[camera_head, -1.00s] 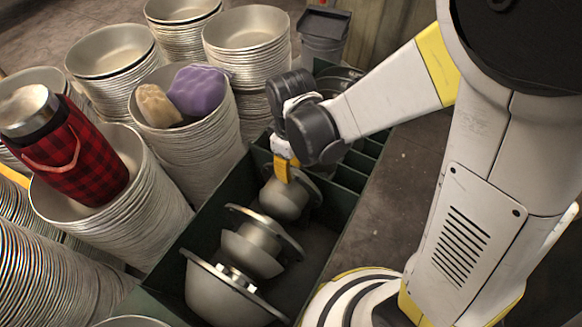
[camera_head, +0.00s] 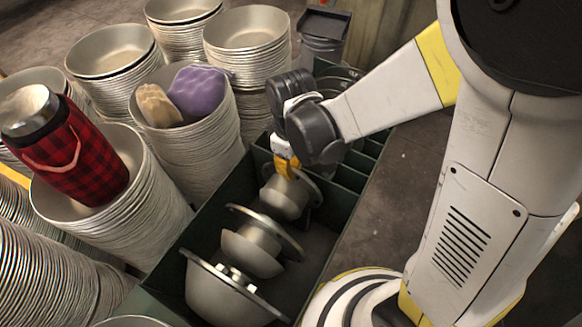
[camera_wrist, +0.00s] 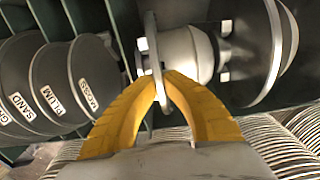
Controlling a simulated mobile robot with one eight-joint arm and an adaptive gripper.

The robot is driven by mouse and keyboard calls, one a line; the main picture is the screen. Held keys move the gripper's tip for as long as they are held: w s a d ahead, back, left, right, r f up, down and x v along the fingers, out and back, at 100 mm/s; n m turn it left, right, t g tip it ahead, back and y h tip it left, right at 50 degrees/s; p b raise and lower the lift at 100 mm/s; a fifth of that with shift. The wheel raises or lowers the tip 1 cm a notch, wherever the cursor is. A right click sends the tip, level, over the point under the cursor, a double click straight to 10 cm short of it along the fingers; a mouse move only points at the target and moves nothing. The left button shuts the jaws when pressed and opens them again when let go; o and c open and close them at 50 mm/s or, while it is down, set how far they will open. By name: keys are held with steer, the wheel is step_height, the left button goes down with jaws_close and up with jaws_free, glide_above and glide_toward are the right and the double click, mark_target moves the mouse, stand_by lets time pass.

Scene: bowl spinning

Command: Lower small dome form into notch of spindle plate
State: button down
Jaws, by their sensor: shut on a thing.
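The small dome form (camera_head: 283,199) is a pale metal dome with a round flange. It sits low in a dark green crate, at the far end of a row of dome forms. My gripper (camera_head: 288,170) reaches down to its upper edge. In the wrist view, the yellow fingers of my gripper (camera_wrist: 165,98) are shut on the rim of the small dome form's flange (camera_wrist: 157,50). The form's axis lies tilted toward the horizontal. I cannot make out the spindle plate or its notch in either view.
A medium dome form (camera_head: 250,250) and a large one (camera_head: 220,296) lie nearer in the crate (camera_head: 172,262). Labelled dark round containers (camera_wrist: 55,85) stand beside the held form. Stacked bowls (camera_head: 198,135) crowd the left; one stack holds a plaid flask (camera_head: 75,155).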

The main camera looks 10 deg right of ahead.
steer(key=shift+r, duration=0.15)
steer(key=shift+r+p, duration=1.1)
steer(key=shift+r, duration=0.25)
step_height(320, 180, up, 10)
steer(key=p, duration=0.8)
steer(key=shift+r, duration=0.25)
stand_by(0.7)
